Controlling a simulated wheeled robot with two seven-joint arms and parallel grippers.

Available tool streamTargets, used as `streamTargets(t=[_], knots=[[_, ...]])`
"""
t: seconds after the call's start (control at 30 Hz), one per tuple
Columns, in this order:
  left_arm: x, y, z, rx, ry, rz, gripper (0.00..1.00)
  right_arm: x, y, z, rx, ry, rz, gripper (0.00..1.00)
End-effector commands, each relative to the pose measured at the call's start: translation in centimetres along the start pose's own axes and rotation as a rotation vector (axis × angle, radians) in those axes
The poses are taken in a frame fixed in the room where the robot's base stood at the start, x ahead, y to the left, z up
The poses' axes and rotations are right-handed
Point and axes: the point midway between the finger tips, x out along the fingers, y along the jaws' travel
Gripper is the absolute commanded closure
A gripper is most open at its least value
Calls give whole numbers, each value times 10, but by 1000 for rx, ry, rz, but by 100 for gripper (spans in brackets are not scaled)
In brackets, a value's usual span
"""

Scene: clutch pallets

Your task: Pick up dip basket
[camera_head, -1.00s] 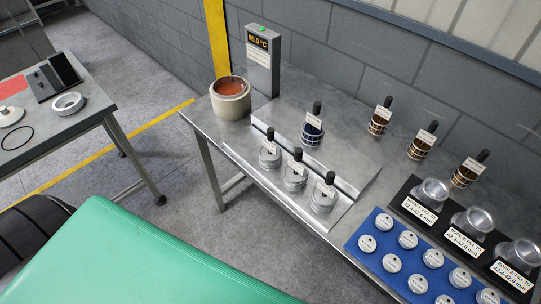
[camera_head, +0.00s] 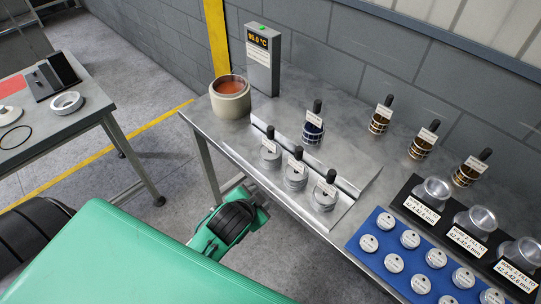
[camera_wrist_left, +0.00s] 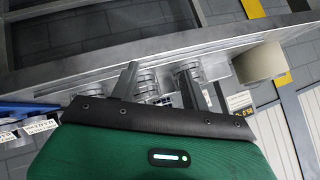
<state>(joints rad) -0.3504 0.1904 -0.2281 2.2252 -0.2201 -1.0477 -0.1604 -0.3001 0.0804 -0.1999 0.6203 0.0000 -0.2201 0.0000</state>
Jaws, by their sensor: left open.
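Several small baskets with black handles and white tags stand on the steel bench. Three grey ones, left (camera_head: 270,155), middle (camera_head: 295,176) and right (camera_head: 325,196), are in a row along the front of a metal rack (camera_head: 350,188). A dark blue one (camera_head: 313,130) stands behind them, and three amber ones (camera_head: 380,120) stand at the back right. My left arm is low before the bench's front edge; its fingertips are not clear in the head view. In the left wrist view my left gripper (camera_wrist_left: 157,78) is open, with grey ribbed baskets beyond its fingers, apparently untouched. My right gripper is out of view.
A pot of orange-brown liquid (camera_head: 231,108) and a box reading 95.0 °C (camera_head: 262,62) stand at the bench's left end. A blue tray of round parts (camera_head: 362,243) and a black stand with clear cups (camera_head: 408,202) fill the right. A side table (camera_head: 90,108) stands left.

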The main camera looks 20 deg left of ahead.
Motion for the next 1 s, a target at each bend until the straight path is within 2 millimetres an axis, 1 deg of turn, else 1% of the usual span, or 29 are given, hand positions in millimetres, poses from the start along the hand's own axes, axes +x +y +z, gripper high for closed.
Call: streamTargets(t=[0.03,0.07,0.1,0.17,0.2,0.27,0.3,0.37,0.4,0.5,0.57,0.6,0.7,0.8,0.83,0.9,0.97,1.0], knots=[[-5,-20,-42,88,126,-74,53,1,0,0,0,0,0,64],[-8,-29,-65,141,195,-118,53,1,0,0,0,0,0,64],[-14,-40,-94,213,285,-176,53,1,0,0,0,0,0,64],[-24,-52,-133,317,408,-259,53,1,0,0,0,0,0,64],[-31,-58,-156,385,482,-313,53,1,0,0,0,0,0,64],[-43,-63,-189,490,592,-394,53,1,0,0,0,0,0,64],[-53,-65,-210,563,665,-450,53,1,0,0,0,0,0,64],[-68,-66,-242,681,778,-540,53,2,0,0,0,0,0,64],[-79,-63,-261,765,853,-601,53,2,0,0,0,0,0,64],[-106,-52,-302,980,1033,-754,53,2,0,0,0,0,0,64],[-121,-41,-321,1113,1136,-845,53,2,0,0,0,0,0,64],[-130,-32,-331,1204,1202,-903,53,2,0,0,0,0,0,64],[-147,-8,-348,1437,1362,-1045,53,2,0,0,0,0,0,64],[-156,17,-354,1679,1514,-1173,53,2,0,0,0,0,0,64],[-156,23,-353,1754,1556,-1207,53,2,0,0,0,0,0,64],[-154,38,-350,1933,1656,-1280,53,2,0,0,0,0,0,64],[-149,48,-343,2092,1740,-1331,53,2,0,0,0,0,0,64],[-143,52,-338,-2193,-1788,1354,53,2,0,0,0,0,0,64]])
